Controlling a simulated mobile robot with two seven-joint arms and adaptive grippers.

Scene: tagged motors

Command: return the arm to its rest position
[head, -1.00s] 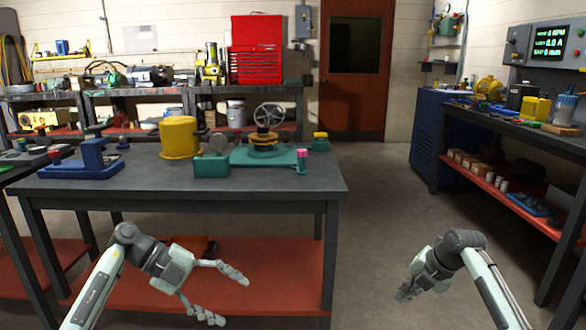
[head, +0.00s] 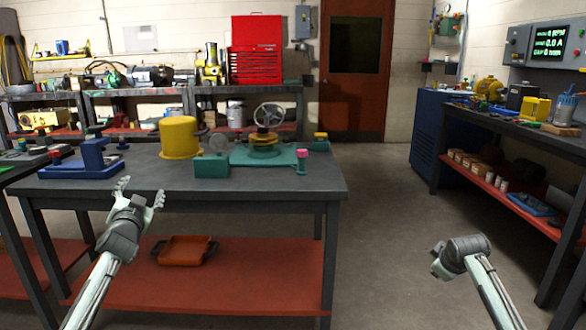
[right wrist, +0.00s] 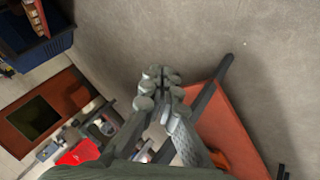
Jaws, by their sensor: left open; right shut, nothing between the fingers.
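My left gripper (head: 142,190) shows in the head view at the left, its fingers spread and empty, pointing up and away in front of the near workbench's front edge. My left arm rises from the bottom left. My right arm comes in at the lower right of the head view, over the floor to the right of the workbench. Its gripper is mostly hidden behind its own wrist there. In the right wrist view the right gripper (right wrist: 158,88) has its fingers together with nothing between them. I cannot tell how far either gripper is from the bench.
The near workbench (head: 290,185) holds a yellow cylinder (head: 179,138), a blue fixture (head: 85,168) and a green base with a handwheel (head: 268,115). An orange tray (head: 185,250) lies on its red lower shelf. A side bench (head: 500,125) stands right. Floor between is clear.

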